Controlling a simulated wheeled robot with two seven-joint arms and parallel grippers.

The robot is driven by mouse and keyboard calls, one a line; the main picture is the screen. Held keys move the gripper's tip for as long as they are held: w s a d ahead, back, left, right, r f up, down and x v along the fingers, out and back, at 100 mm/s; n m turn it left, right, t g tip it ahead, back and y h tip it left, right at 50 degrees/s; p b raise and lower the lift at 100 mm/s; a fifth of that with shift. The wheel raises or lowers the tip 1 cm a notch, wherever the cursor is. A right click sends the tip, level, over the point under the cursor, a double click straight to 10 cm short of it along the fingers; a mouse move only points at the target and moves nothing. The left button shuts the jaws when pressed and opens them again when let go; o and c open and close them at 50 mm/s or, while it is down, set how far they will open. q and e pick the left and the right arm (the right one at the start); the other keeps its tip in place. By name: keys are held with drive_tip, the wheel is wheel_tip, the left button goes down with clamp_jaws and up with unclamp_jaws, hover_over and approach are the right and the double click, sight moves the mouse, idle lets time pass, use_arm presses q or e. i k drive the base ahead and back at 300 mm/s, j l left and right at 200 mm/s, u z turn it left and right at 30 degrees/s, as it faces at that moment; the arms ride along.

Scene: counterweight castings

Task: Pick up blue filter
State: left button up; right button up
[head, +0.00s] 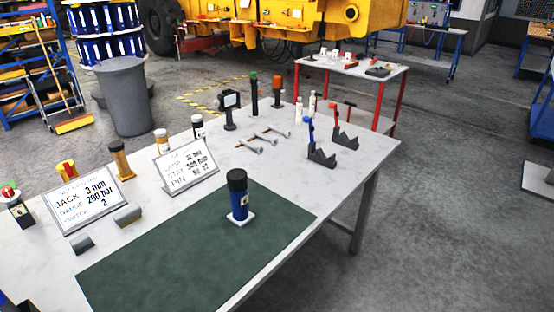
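The blue filter (239,207) stands upright on a small white square base (248,221) on the dark green mat (170,262). It is a blue cylinder with a black top and a small white label. The mat covers the near part of the light grey table (345,165). Neither of my grippers shows in the head view, and nothing touches the filter.
Two lettered signs (186,170) (85,203) stand left of the mat. The mat around the filter is clear.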

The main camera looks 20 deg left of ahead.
sight(240, 216)
drive_tip(key=i+u, duration=0.1)
drive_tip(key=u, duration=0.35)
drive_tip(key=l+u, duration=0.15)
drive_tip(key=u, duration=0.3)
drive_tip(key=i+l+u, duration=0.1)
drive_tip(key=u, duration=0.35)
drive_tip(key=l+u, duration=0.15)
drive_tip(key=u, duration=0.3)
drive_tip(key=i+l+u, duration=0.1)
drive_tip(key=l+u, duration=0.25)
drive_tip(key=l, duration=0.35)
drive_tip(key=l+u, duration=0.35)
drive_tip(key=l, duration=0.35)
drive_tip(key=l+u, duration=0.35)
drive_tip(key=l, duration=0.35)
drive_tip(key=k+l, duration=0.1)
drive_tip(key=l, duration=0.35)
drive_tip(key=k+l, duration=0.1)
drive_tip(key=l, duration=0.35)
drive_tip(key=k+l, duration=0.1)
drive_tip(key=l, duration=0.35)
drive_tip(key=k+l, duration=0.1)
drive_tip(key=l, duration=0.35)
drive_tip(key=u, duration=0.05)
